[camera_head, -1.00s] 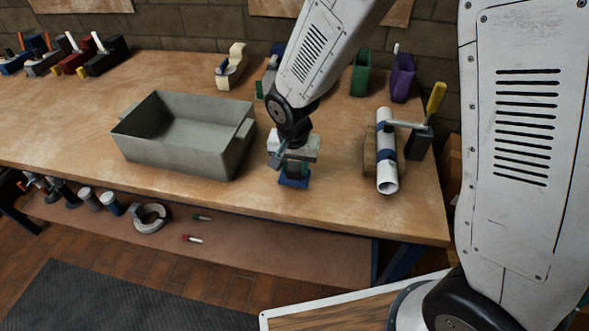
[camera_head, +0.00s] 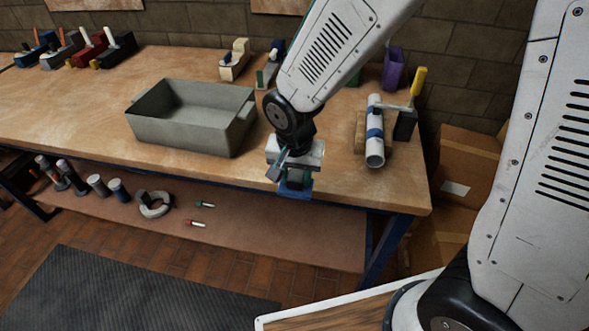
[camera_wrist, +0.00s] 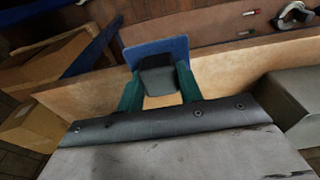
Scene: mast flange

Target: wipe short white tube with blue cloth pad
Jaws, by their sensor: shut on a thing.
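The short white tube (camera_head: 375,153) with a blue band lies on a wooden block at the right end of the bench, under a clamp with a yellow handle. My gripper (camera_head: 295,184) is at the bench's front edge, left of the tube and apart from it. It is shut on the blue cloth pad (camera_head: 294,193), which hangs below the fingers. In the wrist view, the green fingers of my gripper (camera_wrist: 159,88) hold the dark grip of the blue pad (camera_wrist: 153,48). The tube is not seen in the wrist view.
A grey open bin (camera_head: 190,140) stands left of my gripper. The yellow-handled clamp (camera_head: 408,120) rises beside the tube. A purple holder (camera_head: 393,70) stands behind it. Cardboard boxes (camera_head: 462,165) are right of the bench. A lower shelf (camera_head: 280,228) holds several items.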

